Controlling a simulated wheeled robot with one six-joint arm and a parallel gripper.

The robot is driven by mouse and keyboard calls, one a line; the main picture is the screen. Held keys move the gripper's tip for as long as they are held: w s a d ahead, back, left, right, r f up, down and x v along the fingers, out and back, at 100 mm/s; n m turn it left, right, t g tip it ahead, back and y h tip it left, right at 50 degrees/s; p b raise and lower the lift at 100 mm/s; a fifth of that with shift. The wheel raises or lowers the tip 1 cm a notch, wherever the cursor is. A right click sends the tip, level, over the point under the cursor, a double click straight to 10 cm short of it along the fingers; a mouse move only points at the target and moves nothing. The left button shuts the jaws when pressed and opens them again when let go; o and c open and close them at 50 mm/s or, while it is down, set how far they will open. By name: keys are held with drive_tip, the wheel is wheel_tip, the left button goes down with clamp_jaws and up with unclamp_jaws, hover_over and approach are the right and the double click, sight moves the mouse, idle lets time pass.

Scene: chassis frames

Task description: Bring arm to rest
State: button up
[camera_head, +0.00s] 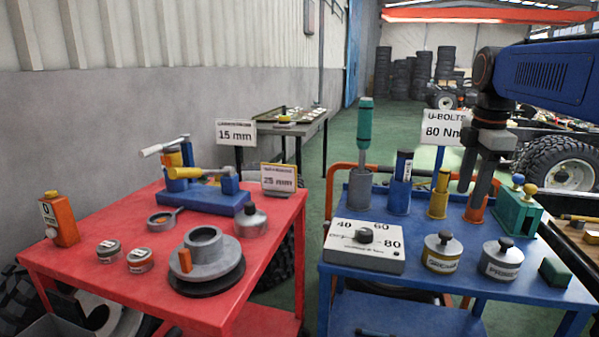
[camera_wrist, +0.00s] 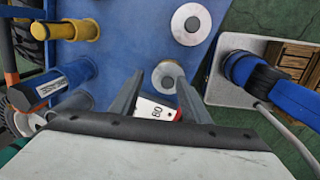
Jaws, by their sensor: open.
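My gripper (camera_head: 475,190) is at the right in the head view, pointing down over the blue cart (camera_head: 420,292), its fingers apart. An orange cup-shaped holder (camera_head: 477,212) shows just below and behind the fingers. In the wrist view the two grey fingers of my gripper (camera_wrist: 155,78) are spread. A small white and red piece marked 60 (camera_wrist: 155,109) shows between them, and a round grey thing (camera_wrist: 168,75) is near their tips. I cannot tell how far below the fingers these lie. My blue arm link shows at the upper right.
On the blue cart stand a green-handled tool (camera_head: 364,130), a blue tool (camera_head: 400,182), a yellow tool (camera_head: 439,194), a green block (camera_head: 516,211), two lidded tins and a dial box (camera_head: 365,247). The red cart (camera_head: 125,300) stands left. Green floor lies behind the carts.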

drive_tip(key=s+a+f+m+t, duration=0.1)
drive_tip(key=s+a+f+m, duration=0.3)
drive_tip(key=s+f+m, duration=0.4)
drive_tip(key=s+a+f+m+t, duration=0.2)
drive_tip(key=s+a+f+m, duration=0.3)
drive_tip(key=s+f+m, duration=0.4)
drive_tip(key=s+f, duration=0.5)
drive_tip(key=shift+a, duration=0.15)
